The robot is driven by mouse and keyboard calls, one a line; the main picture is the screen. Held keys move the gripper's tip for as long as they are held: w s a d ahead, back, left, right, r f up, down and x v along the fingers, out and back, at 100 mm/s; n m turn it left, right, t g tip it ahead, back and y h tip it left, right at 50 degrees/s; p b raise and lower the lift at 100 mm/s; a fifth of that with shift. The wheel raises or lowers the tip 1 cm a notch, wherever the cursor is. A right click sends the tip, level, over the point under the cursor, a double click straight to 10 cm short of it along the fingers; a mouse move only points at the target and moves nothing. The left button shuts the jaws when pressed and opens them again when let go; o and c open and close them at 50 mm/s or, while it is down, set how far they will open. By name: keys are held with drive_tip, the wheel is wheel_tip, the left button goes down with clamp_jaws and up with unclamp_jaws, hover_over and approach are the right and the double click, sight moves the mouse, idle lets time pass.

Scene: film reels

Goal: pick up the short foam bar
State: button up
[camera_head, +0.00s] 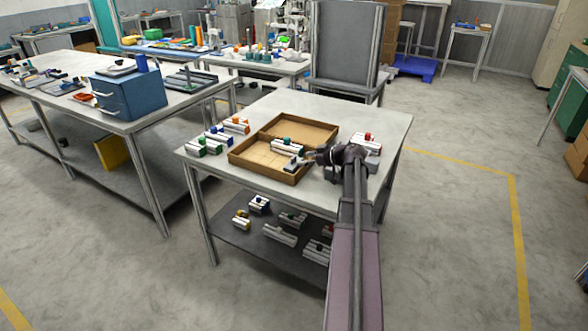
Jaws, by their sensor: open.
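My gripper (312,158) is open, low over the right side of an open cardboard box (244,160) on the near worktable. A small pale grey piece (293,164) is in the box's right part, just left of my fingertips. It may be the short foam bar, but it is too small to be sure. A pale bar with blue and green parts (287,147) lies just behind it in the box. I cannot tell whether my fingers touch either piece. My wrist hides part of the table behind it.
Several pale bars with coloured parts (218,139) stand left of the box. A red-topped one (367,142) is right of my wrist. More lie on the lower shelf (245,243). A grey chair-like frame (343,50) stands behind the table.

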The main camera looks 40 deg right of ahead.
sight(295, 158)
drive_tip(key=shift+b+x, duration=0.8)
drive_tip(key=shift+x, duration=1.85)
drive_tip(key=shift+r, duration=0.15)
drive_tip(key=c, duration=1)
